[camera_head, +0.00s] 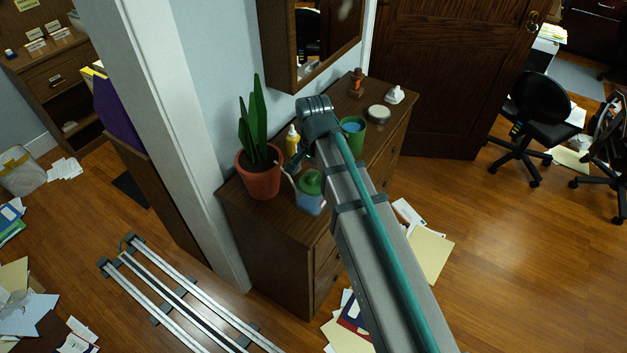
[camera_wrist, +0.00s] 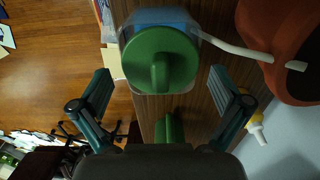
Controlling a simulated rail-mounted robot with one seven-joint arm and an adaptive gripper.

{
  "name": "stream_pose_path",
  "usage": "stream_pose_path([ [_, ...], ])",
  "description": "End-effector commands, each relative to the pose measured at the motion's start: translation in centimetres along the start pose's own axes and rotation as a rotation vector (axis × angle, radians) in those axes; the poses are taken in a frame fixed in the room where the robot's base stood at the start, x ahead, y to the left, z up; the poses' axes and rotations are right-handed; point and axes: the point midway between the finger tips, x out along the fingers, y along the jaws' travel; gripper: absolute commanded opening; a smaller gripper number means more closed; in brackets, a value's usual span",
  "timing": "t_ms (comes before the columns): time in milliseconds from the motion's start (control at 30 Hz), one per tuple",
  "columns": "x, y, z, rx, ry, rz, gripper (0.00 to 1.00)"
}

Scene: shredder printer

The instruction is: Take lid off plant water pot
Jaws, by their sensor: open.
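The plant water pot (camera_head: 311,204) is translucent blue with a round green lid (camera_head: 310,182), and stands on the wooden cabinet beside the potted plant. In the wrist view the lid (camera_wrist: 148,70) is on the pot (camera_wrist: 160,16), its raised grip facing the camera. A pale spout (camera_wrist: 235,47) runs right toward the plant's pot. My gripper (camera_wrist: 160,75) is open and empty, its two fingers left and right of the lid's near part, with no visible contact.
The plant's terracotta pot (camera_head: 259,178), yellow bottle (camera_head: 292,140) and green cup (camera_head: 353,136) stand close by on the cabinet (camera_head: 265,238). A round tin (camera_head: 378,114), a small brown bottle (camera_head: 356,84) and a white item (camera_head: 395,95) are farther back. A mirror hangs behind.

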Motion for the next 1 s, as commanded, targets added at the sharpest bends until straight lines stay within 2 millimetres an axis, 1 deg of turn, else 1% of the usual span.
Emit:
stream_pose_path([
  [100,0.40,0.01,0.01,0.000,0.001,-0.001,1.00],
  [333,0.46,-0.01,-0.01,0.000,0.001,-0.001,1.00],
  [567,0.45,-0.01,-0.01,0.000,0.001,-0.001,0.62],
  [600,0.45,-0.01,0.00,0.000,0.001,-0.001,0.55],
  [700,0.47,0.00,0.01,0.000,0.000,-0.001,0.41],
  [833,0.52,0.00,0.02,0.000,0.000,0.000,0.33],
  [900,0.56,0.01,0.03,0.000,-0.001,0.000,0.31],
  [1000,0.61,0.01,0.04,0.000,-0.001,0.000,0.30],
])
